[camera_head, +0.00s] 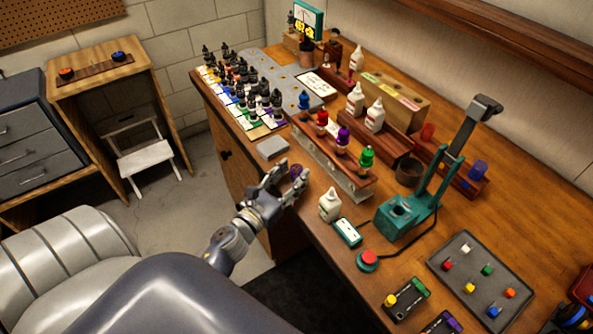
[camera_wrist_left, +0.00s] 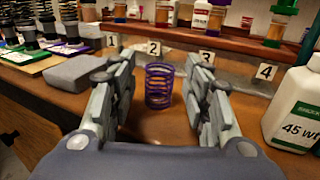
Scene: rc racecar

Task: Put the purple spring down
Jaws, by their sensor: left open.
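The purple spring (camera_head: 296,172) stands upright on the wooden bench, near its front edge. In the left wrist view the spring (camera_wrist_left: 159,86) is in front of the label marked 2 (camera_wrist_left: 154,48). My left gripper (camera_head: 289,178) is open, with one finger on each side of the spring. In the wrist view a gap shows between the spring and each finger of the left gripper (camera_wrist_left: 161,72). My right gripper is not in view.
A grey block (camera_head: 272,148) lies left of the spring. A white bottle (camera_head: 329,204) stands close on the right. Behind is a numbered rack (camera_head: 325,158) holding colored shock absorbers. A teal press (camera_head: 400,215) stands further right.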

